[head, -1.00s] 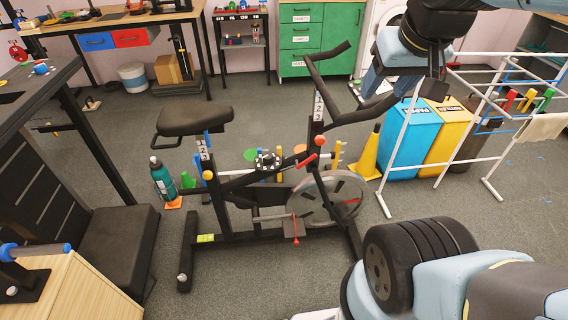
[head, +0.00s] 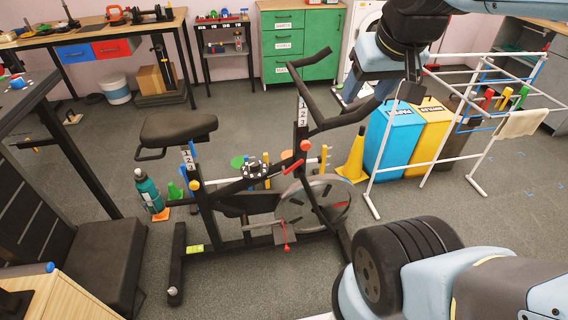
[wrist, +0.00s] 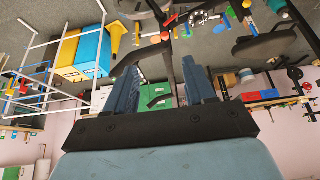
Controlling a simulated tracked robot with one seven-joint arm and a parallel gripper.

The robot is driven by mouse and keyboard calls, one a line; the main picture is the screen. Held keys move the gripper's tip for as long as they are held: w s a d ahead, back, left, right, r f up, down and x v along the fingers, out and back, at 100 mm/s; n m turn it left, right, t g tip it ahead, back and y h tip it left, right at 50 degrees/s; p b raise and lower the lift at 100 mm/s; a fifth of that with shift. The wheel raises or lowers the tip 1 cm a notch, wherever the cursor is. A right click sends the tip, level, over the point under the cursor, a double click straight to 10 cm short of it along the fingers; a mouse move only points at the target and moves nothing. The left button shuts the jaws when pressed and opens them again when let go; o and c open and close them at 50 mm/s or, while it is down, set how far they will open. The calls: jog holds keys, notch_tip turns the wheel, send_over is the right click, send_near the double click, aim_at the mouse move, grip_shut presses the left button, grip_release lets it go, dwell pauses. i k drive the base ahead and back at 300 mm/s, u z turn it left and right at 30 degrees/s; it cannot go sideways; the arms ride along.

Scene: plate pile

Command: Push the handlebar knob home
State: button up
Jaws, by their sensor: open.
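The exercise bike (head: 245,210) stands upright on the floor in the middle of the head view. The handlebar knob (head: 305,145) is orange-red and sits on the front post, below the black handlebar (head: 350,118) and the number label. How deep it sits cannot be told. My gripper (head: 380,92) hangs near the handlebar's right side, above and right of the knob, apart from it. In the wrist view my gripper (wrist: 160,85) has two blue fingers spread, with nothing between them held. An orange-red knob (wrist: 165,36) shows beyond the fingers, near the bike's post.
A white drying rack (head: 428,150) and blue (head: 390,140) and yellow bins (head: 428,135) stand right of the bike. A yellow cone (head: 353,158) is close to its front.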

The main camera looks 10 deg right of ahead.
aim_at(305, 144)
jog(key=z, duration=0.85)
jog(key=k, duration=1.3)
jog(key=u, duration=1.25)
jog(key=i, duration=1)
jog(key=u, duration=0.05)
